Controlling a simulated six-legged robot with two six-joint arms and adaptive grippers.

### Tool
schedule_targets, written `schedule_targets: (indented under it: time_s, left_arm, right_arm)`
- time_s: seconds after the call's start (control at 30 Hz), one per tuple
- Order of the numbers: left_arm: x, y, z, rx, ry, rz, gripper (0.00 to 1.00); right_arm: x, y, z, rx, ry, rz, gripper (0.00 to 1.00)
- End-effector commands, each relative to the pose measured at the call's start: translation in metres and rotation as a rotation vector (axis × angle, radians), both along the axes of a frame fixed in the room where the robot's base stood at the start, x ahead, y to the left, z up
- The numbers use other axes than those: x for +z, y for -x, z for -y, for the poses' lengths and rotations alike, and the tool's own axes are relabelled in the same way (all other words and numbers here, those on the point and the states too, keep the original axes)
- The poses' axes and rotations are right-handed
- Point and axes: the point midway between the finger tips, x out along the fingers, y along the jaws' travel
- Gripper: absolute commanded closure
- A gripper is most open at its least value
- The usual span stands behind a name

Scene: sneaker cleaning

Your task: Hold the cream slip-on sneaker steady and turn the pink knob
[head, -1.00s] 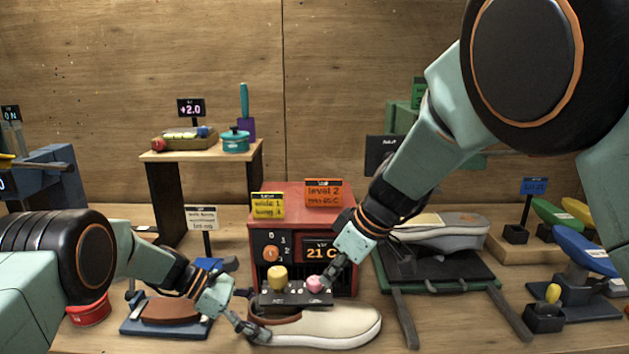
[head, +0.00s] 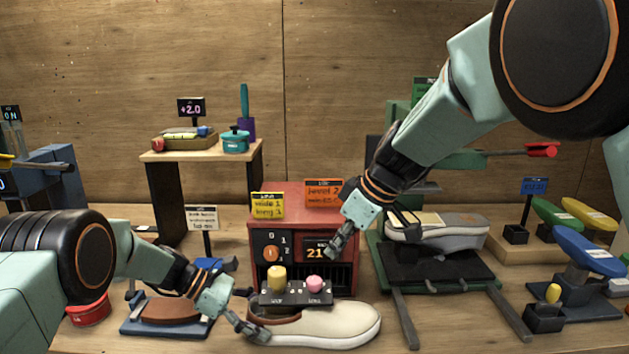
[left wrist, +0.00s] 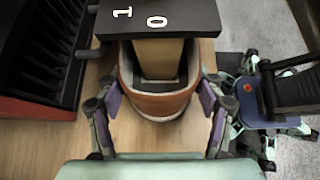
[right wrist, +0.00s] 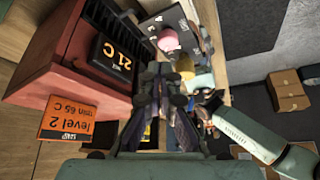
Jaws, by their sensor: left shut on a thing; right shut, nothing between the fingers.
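The cream slip-on sneaker (head: 345,325) lies on the table, toe to the right. My left gripper (head: 258,330) is shut on its heel end; the left wrist view shows the fingers on both sides of the brown heel collar (left wrist: 157,106). A dark control block with a yellow knob (head: 277,278) and a pink knob (head: 314,284) sits over the shoe opening. The pink knob also shows in the right wrist view (right wrist: 168,40). My right gripper (head: 335,248) is shut and empty, above and right of the pink knob, apart from it.
A red heater box (head: 300,220) reading 21 C stands right behind the sneaker, with a yellow sign (head: 268,206) and an orange sign (head: 323,193) on top. A green press (head: 440,265) holding a grey shoe is at right. A brown-topped stand (head: 168,311) is at left.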

Motion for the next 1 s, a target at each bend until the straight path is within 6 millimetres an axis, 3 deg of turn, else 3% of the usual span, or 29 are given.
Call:
schedule_targets:
  time_s: [0.6, 1.0]
  left_arm:
    - [0.0, -0.001, 0.0, 0.0, 0.0, 0.001, 0.74]
    - [0.0, 0.0, 0.0, 0.0, 0.0, 0.001, 0.74]
  right_arm:
    - [-0.062, 0.0, 0.0, -0.001, 0.0, -0.003, 1.0]
    - [-0.07, -0.001, 0.0, -0.001, 0.001, -0.001, 1.0]
